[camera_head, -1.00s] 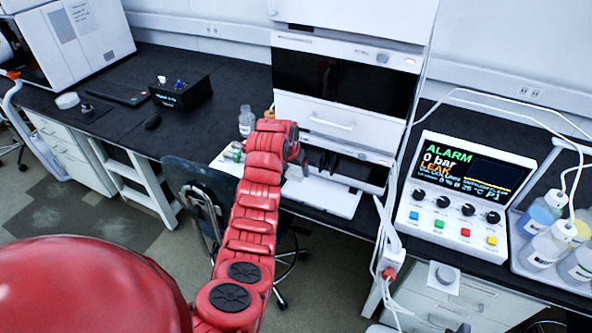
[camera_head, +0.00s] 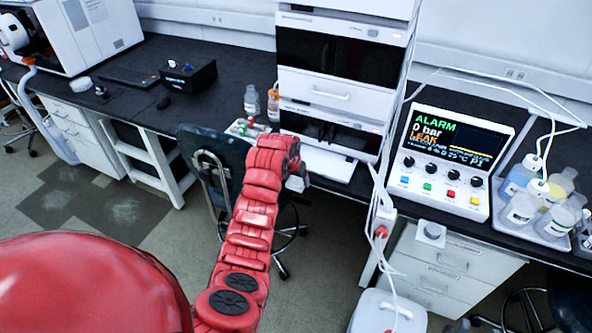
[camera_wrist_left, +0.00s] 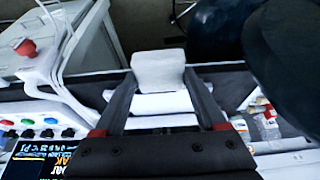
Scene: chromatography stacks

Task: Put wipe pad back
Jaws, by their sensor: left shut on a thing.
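My left gripper (camera_wrist_left: 158,78) is shut on a white, soft-edged wipe pad (camera_wrist_left: 158,68), which sits between the fingertips in the left wrist view. In the head view the left gripper (camera_head: 298,181) is a small grey shape at the end of the red arm, partly hidden by it. It is in front of the bench edge, near the white tray (camera_head: 335,166) at the foot of the instrument stack (camera_head: 345,52). Any gap between pad and surfaces below is hard to tell. My right gripper is not in view.
A controller (camera_head: 455,155) reading ALARM, 0 bar, LEAK stands right of the stack. A bottle tray (camera_head: 528,233) is at far right. White tubing (camera_head: 380,200) hangs by the bench front. A dark chair (camera_head: 212,160) stands left of my arm.

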